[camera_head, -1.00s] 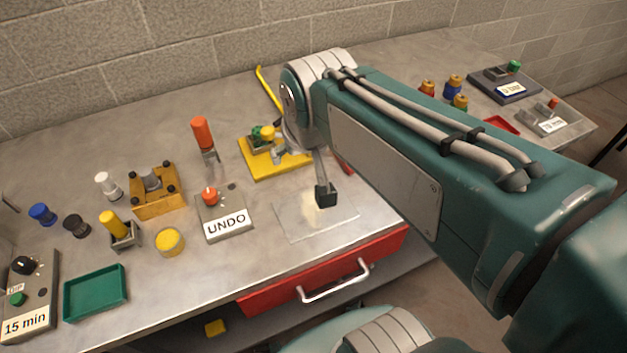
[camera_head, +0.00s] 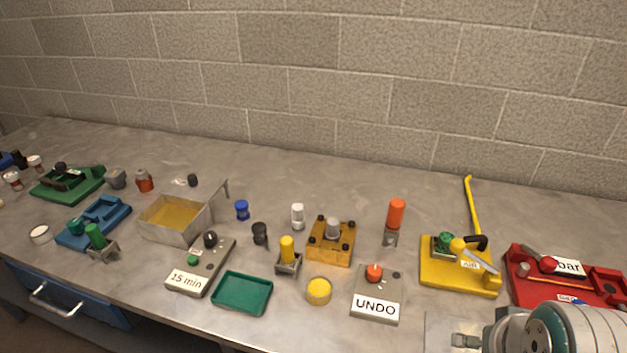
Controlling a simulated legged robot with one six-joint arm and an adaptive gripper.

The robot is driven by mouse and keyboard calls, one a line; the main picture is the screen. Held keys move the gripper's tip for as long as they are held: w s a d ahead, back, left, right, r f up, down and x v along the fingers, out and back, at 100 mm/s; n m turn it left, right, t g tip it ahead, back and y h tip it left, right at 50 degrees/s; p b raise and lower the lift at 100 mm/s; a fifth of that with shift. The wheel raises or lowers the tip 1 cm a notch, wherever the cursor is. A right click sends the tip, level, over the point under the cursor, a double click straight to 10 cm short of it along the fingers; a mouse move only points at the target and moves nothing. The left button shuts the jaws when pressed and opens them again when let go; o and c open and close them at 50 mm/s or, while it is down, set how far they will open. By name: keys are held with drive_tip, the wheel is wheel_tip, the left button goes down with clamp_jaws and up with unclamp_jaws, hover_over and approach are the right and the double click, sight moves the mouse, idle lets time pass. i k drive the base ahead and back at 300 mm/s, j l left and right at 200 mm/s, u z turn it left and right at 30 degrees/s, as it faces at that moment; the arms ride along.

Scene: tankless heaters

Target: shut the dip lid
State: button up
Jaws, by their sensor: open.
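An open metal box (camera_head: 172,239) stands left of the middle of the bench, with a flat yellowish surface inside. It is probably the dip. A thin upright metal piece (camera_head: 222,190) rises at its back right corner. I cannot tell if this is the lid or its handle. No cover lies over the box. My arm enters at the bottom right corner, far to the right of the box. The fingers of my gripper are not visible.
A grey timer box marked 15 min (camera_head: 201,266) stands just right of the metal box, close to its front. A blue fixture (camera_head: 94,223) is to its left. A green tray (camera_head: 242,293) and UNDO box (camera_head: 376,295) lie further right.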

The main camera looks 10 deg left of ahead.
sight(200, 187)
drive_tip(key=k+u, duration=0.1)
drive_tip(key=u, duration=0.4)
drive_tip(key=k+u, duration=0.1)
drive_tip(key=u, duration=0.35)
drive_tip(key=k+j+u, duration=0.1)
drive_tip(key=u, duration=0.4)
drive_tip(key=j+z, duration=0.1)
drive_tip(key=z, duration=0.25)
drive_tip(key=i+j+z, duration=0.15)
drive_tip(key=j+z, duration=0.2)
drive_tip(key=i+j+z, duration=0.15)
drive_tip(key=j+z, duration=0.5)
drive_tip(key=j, duration=0.15)
drive_tip(key=i+j, duration=0.1)
drive_tip(key=j, duration=0.65)
drive_tip(key=i+j+z, duration=0.1)
drive_tip(key=j, duration=1.35)
drive_tip(key=i+z, duration=0.05)
